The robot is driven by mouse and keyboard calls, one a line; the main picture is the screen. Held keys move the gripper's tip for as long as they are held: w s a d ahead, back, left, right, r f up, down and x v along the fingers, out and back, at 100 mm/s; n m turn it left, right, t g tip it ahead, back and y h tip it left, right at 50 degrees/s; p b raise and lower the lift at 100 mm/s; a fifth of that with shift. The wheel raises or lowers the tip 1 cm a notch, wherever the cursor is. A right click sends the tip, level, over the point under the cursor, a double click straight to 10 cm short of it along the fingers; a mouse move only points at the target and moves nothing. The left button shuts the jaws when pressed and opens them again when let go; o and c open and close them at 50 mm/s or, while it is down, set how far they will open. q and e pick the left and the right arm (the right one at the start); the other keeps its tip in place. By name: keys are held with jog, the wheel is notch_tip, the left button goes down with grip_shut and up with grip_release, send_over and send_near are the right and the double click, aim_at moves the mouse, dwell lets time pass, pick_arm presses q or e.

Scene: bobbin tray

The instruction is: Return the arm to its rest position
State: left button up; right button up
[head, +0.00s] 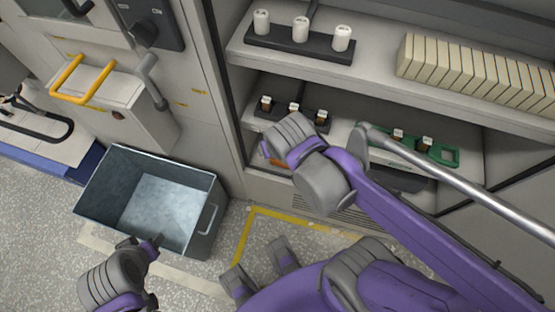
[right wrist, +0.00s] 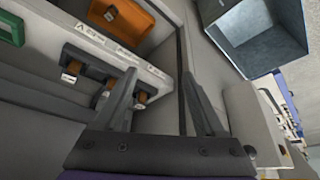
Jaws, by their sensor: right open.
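My right arm (head: 345,165) reaches in from the right, with its wrist in front of the lower shelf in the head view. Its fingertips are hidden there by the wrist. In the right wrist view my right gripper (right wrist: 160,75) is open, with nothing between its fingers. A dark tray with brown bobbins (right wrist: 88,62) is on the shelf beside the left-hand finger; it also shows in the head view (head: 281,117). My left gripper (head: 152,245) is low at the left, near the front rim of the grey bin; its opening is unclear.
The open grey bin (head: 212,222) looks empty. Above are a dark tray (head: 270,40) with white bobbins and a row of beige blocks (head: 480,70). A metal bar (head: 460,185) crosses the right side.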

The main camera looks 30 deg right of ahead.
jog(key=s+n, duration=0.1)
jog(key=s+a+f, duration=0.1)
jog(key=s+f+n+y, duration=0.1)
jog(key=s, duration=0.1)
jog(key=shift+a+f+n, duration=0.1)
jog(key=shift+a+n, duration=0.2)
jog(key=shift+a, duration=0.1)
